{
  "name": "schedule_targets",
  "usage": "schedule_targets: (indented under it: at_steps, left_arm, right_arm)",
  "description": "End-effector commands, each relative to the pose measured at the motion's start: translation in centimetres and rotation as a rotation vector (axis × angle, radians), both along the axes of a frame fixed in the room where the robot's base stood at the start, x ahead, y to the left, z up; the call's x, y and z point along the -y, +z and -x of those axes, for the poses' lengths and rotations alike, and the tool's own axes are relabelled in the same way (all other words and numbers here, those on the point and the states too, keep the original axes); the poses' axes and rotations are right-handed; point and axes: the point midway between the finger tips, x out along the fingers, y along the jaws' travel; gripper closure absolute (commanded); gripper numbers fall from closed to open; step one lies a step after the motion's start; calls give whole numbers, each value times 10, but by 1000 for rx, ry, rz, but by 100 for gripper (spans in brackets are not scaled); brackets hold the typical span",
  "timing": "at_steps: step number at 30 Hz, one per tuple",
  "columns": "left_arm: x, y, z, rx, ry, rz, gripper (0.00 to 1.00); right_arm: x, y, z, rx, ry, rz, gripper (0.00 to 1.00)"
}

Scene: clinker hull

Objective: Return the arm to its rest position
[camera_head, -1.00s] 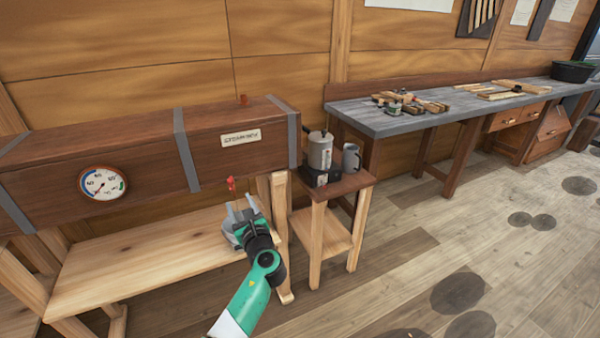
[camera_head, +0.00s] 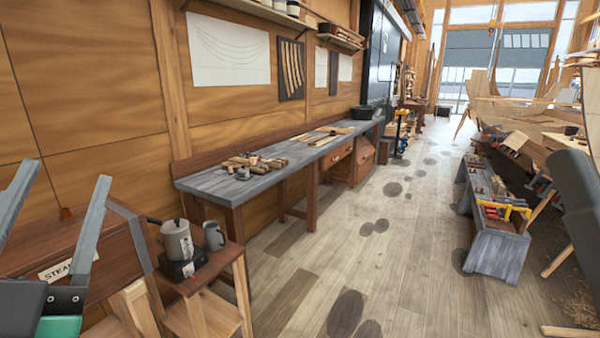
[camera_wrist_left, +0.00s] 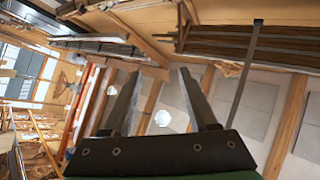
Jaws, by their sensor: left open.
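My left gripper (camera_head: 64,174) is large and close at the left edge of the head view, with its two grey fingers spread and pointing up. It is open and nothing is between the fingers. Its fingers show in front of the wall and the steam box (camera_head: 118,246), and hide part of that box. In the left wrist view the same gripper (camera_wrist_left: 159,74) shows two parted fingers with only the far room behind them. My right gripper is not in view.
A small stand (camera_head: 215,264) holds a grey pot (camera_head: 177,240) and a mug (camera_head: 213,236) beside the steam box. A long workbench (camera_head: 225,185) with wooden pieces runs along the wall. A low grey bench (camera_head: 497,253) with tools stands at right. The floor between is clear.

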Motion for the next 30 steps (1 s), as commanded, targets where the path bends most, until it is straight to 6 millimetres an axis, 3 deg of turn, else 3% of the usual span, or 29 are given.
schedule_targets:
  at_steps: [3, 4, 6, 9, 14, 24, 27, 30]
  left_arm:
    - [33, 33, 63, 205, -390, 213, 41]
    - [41, 37, 72, 231, -496, 272, 41]
    - [48, 37, 71, 232, -667, 421, 41]
    - [47, 96, 71, 233, -678, 439, 41]
    - [47, 163, 70, 231, -674, 438, 41]
    - [46, 327, 70, 230, -671, 437, 41]
    - [46, 371, 70, 230, -671, 437, 41]
    - [46, 401, 70, 230, -671, 437, 41]
  right_arm:
    - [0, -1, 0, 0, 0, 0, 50]
    - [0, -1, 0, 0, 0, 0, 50]
    - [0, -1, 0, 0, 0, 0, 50]
    - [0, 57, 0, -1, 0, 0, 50]
    - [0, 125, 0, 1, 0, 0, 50]
    - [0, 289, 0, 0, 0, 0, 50]
    - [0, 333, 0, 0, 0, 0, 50]
    - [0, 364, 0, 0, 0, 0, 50]
